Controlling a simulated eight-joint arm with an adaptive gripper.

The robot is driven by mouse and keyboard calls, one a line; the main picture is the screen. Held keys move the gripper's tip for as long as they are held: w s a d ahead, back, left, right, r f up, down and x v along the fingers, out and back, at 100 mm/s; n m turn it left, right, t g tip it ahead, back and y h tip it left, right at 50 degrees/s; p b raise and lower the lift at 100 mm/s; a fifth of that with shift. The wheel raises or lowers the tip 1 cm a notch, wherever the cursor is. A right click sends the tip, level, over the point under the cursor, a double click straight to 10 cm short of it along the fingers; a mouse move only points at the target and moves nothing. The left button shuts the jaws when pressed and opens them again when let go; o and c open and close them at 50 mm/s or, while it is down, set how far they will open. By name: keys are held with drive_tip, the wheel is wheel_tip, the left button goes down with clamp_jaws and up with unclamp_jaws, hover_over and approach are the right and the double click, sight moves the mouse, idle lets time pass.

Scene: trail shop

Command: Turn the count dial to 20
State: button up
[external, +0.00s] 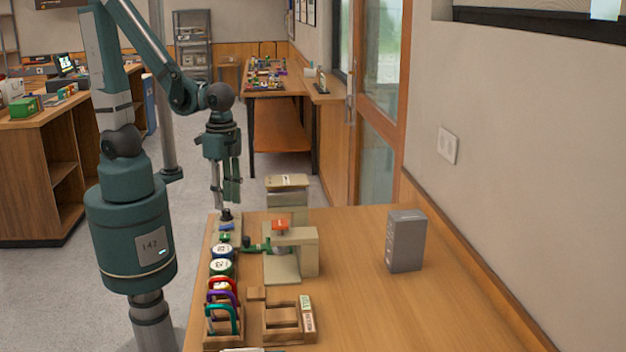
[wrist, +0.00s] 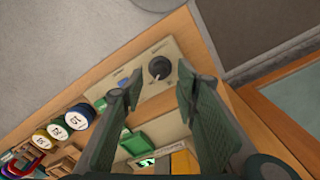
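The count dial is a round black knob (wrist: 159,68) on a beige panel (wrist: 183,52). In the wrist view it shows in the gap between my fingertips. In the external view the dial (external: 226,214) sits at the table's far left corner, with a blue piece and a green piece in front of it. My gripper (external: 227,198) points down just above the dial, its fingers apart. In the wrist view both fingers are spread with nothing between the pads. I cannot tell whether they touch the knob. The dial's number marks are too small to read.
A beige press-like machine (external: 304,250) stands right of the panel. Several round labelled tins (external: 221,268) and coloured carabiners (external: 221,317) line the table's left edge. A grey box (external: 405,241) stands at right. The middle of the wooden table (external: 353,300) is clear.

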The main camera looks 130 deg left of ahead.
sight(226, 212)
wheel_tip(226, 212, up, 9)
drive_tip(key=shift+a, duration=0.15)
idle(0.7)
drive_tip(key=shift+r, duration=0.1)
idle(0.6)
drive_tip(key=w+d+r+m+t, duration=0.2)
drive_tip(key=w+d+r+t, duration=0.2)
drive_tip(key=d, duration=0.9)
drive_tip(key=shift+w+r+t, duration=0.2)
drive_tip(key=shift+r+t, duration=1.4)
drive_tip(key=shift+r, duration=1.25)
